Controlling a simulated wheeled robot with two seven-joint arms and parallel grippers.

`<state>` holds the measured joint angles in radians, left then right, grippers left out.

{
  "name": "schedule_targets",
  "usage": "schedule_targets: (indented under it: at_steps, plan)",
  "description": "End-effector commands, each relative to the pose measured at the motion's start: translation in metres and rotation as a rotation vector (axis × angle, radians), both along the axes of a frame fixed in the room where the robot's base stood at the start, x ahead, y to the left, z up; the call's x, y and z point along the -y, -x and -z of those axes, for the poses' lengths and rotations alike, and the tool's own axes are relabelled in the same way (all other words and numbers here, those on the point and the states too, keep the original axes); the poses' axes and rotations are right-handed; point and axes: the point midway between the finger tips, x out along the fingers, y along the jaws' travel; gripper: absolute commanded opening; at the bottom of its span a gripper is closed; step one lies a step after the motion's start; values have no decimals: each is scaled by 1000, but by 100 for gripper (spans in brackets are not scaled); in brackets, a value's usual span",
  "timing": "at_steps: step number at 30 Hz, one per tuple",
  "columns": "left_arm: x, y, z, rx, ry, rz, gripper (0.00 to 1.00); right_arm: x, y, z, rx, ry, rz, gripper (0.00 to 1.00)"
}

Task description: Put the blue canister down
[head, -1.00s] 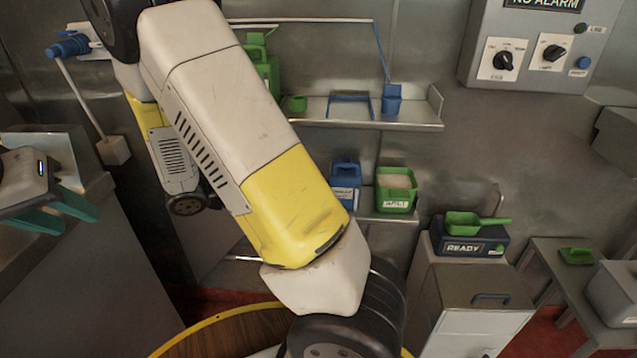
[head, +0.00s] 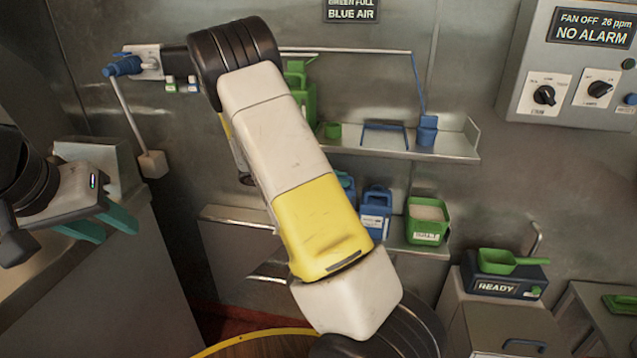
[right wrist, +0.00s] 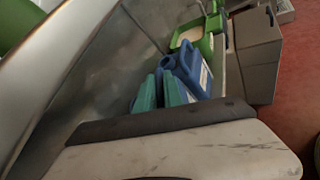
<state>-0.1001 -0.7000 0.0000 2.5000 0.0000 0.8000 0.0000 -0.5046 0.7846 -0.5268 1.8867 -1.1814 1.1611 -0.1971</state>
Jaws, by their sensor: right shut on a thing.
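A blue canister (head: 375,212) with a pale label stands on the low wall ledge in the head view, left of the green tub. Another blue piece (head: 346,186) shows just left of it, mostly behind my right arm. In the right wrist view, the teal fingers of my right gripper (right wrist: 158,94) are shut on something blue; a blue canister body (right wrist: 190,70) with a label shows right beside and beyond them. How far the two overlap is unclear. My right gripper is hidden in the head view. My left gripper (head: 118,230) is open and empty at the left.
A green tub (head: 428,222) of pale contents stands right of the canister. An upper shelf (head: 455,146) holds green and blue items. A scale reading READY (head: 497,288) bears a green scoop (head: 510,261).

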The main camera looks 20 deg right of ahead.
Motion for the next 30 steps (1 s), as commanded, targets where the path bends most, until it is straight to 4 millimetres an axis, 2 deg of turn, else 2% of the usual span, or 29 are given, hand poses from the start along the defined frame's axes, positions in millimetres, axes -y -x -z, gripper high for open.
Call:
schedule_targets:
  at_steps: [2,9,19,20,23,30]
  plan:
    - [0,0,0,0,0,0,36,5,-6,1,1,1,2,0]
    - [0,0,0,0,0,0,36,3,-5,35,-1,1,0,0]
    - [0,0,0,0,0,0,36,3,-5,38,0,1,0,0]
    - [0,0,0,0,0,0,36,3,-5,39,0,1,0,14]
    - [0,0,0,0,0,0,36,3,-5,38,0,0,0,33]
    - [0,0,0,0,0,0,36,3,-5,38,1,0,0,34]
